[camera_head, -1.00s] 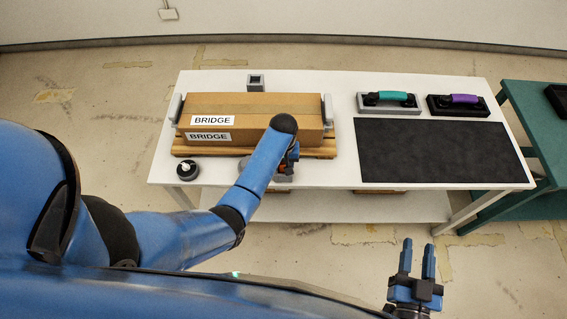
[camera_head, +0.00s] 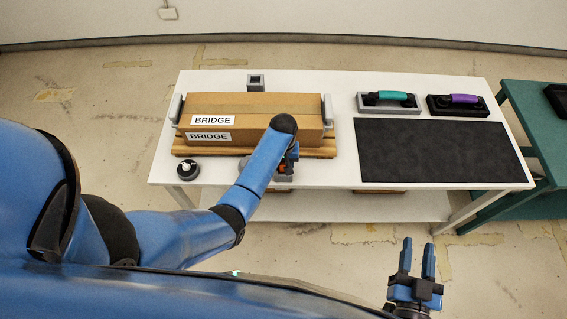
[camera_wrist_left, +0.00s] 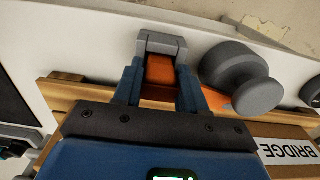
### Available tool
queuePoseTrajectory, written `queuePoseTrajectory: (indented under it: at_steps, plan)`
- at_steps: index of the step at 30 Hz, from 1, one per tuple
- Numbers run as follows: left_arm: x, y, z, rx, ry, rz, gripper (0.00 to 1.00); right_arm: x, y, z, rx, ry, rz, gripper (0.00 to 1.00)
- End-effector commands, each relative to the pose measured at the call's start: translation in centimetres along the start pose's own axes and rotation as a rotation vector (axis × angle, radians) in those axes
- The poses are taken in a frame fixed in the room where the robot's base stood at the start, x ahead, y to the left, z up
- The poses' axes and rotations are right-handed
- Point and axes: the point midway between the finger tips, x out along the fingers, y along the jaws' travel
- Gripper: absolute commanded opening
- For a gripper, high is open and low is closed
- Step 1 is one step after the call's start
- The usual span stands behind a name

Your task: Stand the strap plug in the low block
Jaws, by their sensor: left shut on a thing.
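My left gripper (camera_wrist_left: 155,90) is shut on an orange strap plug (camera_wrist_left: 160,72) at the front of the white table. The plug's far end meets a low grey block (camera_wrist_left: 161,42), which also shows beneath my arm in the head view (camera_head: 284,177). The plug appears to be at or inside the block's opening; how deep it sits I cannot tell. Orange strap (camera_wrist_left: 216,101) shows beside the gripper. In the head view my arm hides most of the plug. My right gripper (camera_head: 417,262) is open and empty, in front of the table.
A cardboard box (camera_head: 255,104) marked BRIDGE lies on a wooden pallet (camera_head: 184,150). A grey knob (camera_wrist_left: 243,80) stands close beside the left gripper. A round black object (camera_head: 188,169), a hollow grey block (camera_head: 256,82), two handled tools (camera_head: 388,101) (camera_head: 458,104) and a black mat (camera_head: 435,152) are on the table.

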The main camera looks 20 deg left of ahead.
Motion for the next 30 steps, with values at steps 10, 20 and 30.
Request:
queuePoseTrajectory:
  at_steps: [10, 20, 30]
  plan:
    - [-0.09, 0.02, -0.01, 0.0, 0.0, 0.0, 0.1, -0.01, 0.0, -0.39, 0.0, 0.0, 0.0, 0.38]
    - [0.0, 0.02, -0.01, 0.0, 0.0, 0.0, 0.1, -0.01, 0.0, -0.33, 0.0, 0.0, 0.0, 0.38]
    - [0.5, 0.02, 0.01, 0.0, 0.0, 0.0, 0.1, 0.0, 0.0, 0.04, 0.0, 0.0, 0.0, 0.38]
